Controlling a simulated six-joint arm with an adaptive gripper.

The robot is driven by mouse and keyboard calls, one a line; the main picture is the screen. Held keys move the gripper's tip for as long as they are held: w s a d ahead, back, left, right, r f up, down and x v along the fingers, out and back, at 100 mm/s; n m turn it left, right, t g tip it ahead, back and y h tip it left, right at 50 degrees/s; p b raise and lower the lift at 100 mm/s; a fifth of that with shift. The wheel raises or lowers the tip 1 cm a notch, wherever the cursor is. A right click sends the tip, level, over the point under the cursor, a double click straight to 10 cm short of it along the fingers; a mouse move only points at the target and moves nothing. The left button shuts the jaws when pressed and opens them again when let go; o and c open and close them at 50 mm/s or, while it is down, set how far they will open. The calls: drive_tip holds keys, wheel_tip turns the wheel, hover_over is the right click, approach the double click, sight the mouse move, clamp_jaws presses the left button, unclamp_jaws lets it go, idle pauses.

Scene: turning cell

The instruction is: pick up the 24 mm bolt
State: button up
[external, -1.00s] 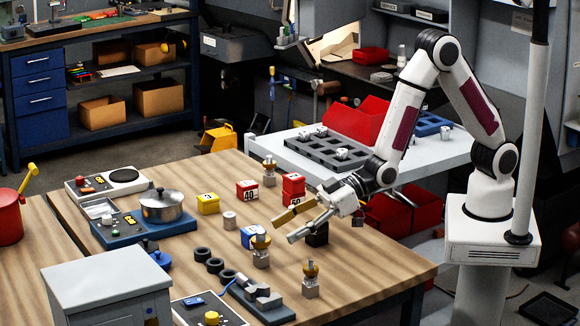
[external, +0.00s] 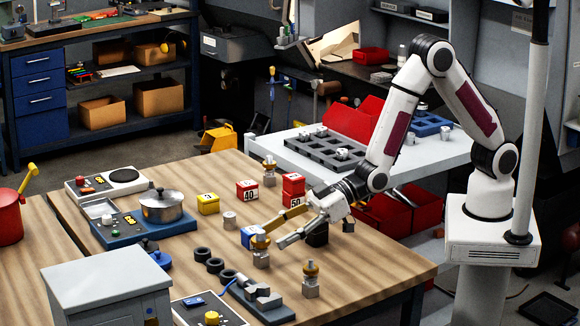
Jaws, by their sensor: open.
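No size mark is legible, so I cannot tell which part is the 24 mm bolt. My gripper (external: 271,238) is open and tilted, reaching left and down from the arm. Its two fingertips are close to the brass top of the middle part. The tips partly overlap it in the picture, and I cannot tell whether they touch it.
A blue and white block (external: 248,236) is just behind the middle part. A black block (external: 317,235) sits under my gripper. Red numbered blocks (external: 293,188) and a yellow one (external: 208,204) stand further back. Black rings (external: 202,254) and a grey vise-like fixture (external: 264,298) lie in front.

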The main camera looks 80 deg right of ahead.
sight(268, 237)
drive_tip(key=shift+d+x, duration=0.15)
drive_tip(key=shift+x, duration=0.65)
drive_tip(key=shift+d+x, duration=0.15)
drive_tip(key=shift+x, duration=1.75)
drive_tip(key=shift+c, duration=0.4)
clamp_jaws()
drive_tip(key=shift+w+r, duration=0.1)
drive_tip(key=shift+r, duration=0.05)
drive_tip(key=shift+r, duration=4.9)
